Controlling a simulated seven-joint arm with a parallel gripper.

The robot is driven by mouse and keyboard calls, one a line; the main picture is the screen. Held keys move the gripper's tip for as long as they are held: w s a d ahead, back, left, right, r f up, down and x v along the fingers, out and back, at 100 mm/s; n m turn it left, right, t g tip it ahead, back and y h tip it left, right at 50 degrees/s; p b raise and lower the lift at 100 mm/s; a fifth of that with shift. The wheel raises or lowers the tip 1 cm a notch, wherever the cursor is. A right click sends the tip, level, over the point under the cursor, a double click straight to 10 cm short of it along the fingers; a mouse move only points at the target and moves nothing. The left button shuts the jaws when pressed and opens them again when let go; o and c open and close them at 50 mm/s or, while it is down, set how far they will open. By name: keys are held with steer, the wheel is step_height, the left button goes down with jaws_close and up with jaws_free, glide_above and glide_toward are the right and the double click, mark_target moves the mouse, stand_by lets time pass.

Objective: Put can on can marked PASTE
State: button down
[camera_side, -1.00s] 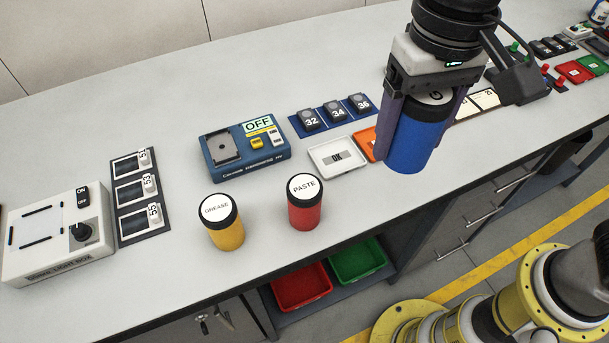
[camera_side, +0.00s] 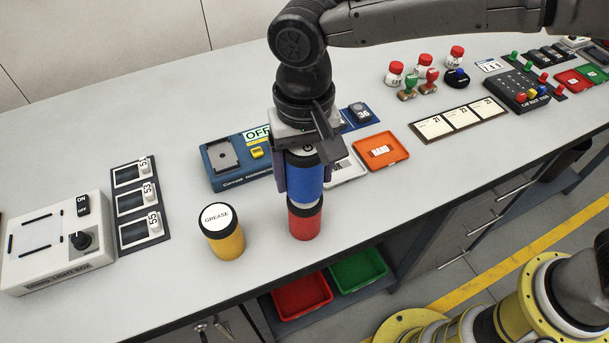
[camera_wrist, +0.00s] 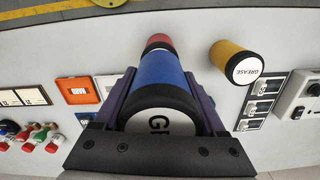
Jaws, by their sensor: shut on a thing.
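The blue can (camera_side: 304,180) has a black rim and a white lid with a partly hidden letter G. My gripper (camera_side: 300,185) is shut on it and holds it upright. The red can (camera_side: 304,219), whose PASTE label showed earlier, stands on the bench directly below the blue can. Its lid is hidden now. The blue can's bottom appears to meet the red can's top; I cannot tell whether they touch. In the wrist view the blue can (camera_wrist: 163,80) fills the space between the fingers, with the red can (camera_wrist: 159,41) beyond its far end.
A yellow can marked GREASE (camera_side: 223,232) stands just left of the red can. Behind are a blue machine marked OFF (camera_side: 225,178), a white tray (camera_side: 347,170) and an orange tray (camera_side: 381,151). The bench front edge is close, with red and green bins below.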

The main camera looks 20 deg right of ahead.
steer(key=shift+f, duration=0.8)
steer(key=shift+f, duration=0.1)
jaws_free()
steer(key=shift+f, duration=0.1)
step_height(320, 180, up, 12)
steer(key=shift+r, duration=0.1)
